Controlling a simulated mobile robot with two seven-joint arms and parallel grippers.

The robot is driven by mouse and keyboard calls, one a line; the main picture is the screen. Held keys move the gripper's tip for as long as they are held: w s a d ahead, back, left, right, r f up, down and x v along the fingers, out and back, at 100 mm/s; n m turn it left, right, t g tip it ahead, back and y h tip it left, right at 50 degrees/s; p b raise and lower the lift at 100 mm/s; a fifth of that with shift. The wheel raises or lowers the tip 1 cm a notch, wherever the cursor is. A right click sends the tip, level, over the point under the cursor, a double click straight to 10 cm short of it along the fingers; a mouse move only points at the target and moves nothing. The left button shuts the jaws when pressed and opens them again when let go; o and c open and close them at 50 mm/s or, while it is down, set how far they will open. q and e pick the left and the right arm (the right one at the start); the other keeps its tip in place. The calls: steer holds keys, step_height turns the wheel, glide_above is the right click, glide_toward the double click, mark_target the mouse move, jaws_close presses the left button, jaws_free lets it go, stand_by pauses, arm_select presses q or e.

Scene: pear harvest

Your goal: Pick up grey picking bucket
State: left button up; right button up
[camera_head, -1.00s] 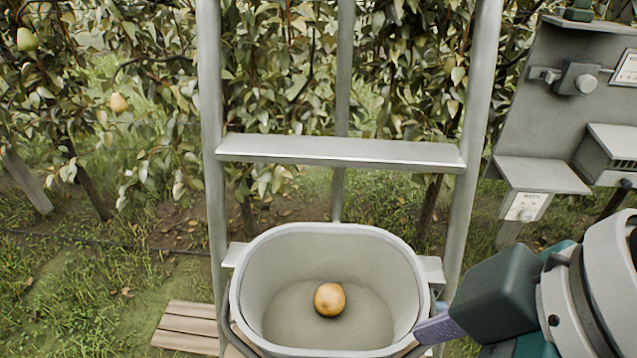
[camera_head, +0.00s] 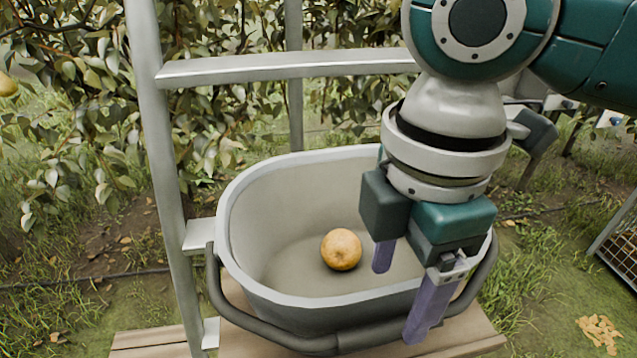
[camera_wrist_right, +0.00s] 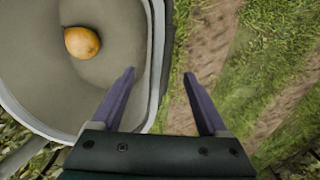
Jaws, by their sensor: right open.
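The grey picking bucket (camera_head: 240,215) hangs or rests at the ladder in the head view, with one yellow-brown pear (camera_head: 341,249) on its floor. Its dark handle (camera_head: 338,341) lies lowered around the near side. My right gripper (camera_head: 397,295) is open at the bucket's near right rim, one finger over the inside and the other outside the wall. In the right wrist view the bucket (camera_wrist_right: 40,85) and pear (camera_wrist_right: 82,42) are at the left, and the rim (camera_wrist_right: 157,60) runs between the directions of the open fingers (camera_wrist_right: 160,97). My left gripper is out of view.
A pale metal ladder (camera_head: 160,170) stands behind and left of the bucket, with a rung (camera_head: 290,68) above it. Wooden boards (camera_head: 150,342) lie below. Leafy pear trees (camera_head: 75,110) fill the back. A wire crate (camera_head: 620,240) is at the right edge.

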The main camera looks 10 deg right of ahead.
mark_target(389, 320)
step_height(389, 320, down, 5)
steer(key=shift+s+f, duration=0.1)
jaws_close()
stand_by(0.7)
stand_by(0.8)
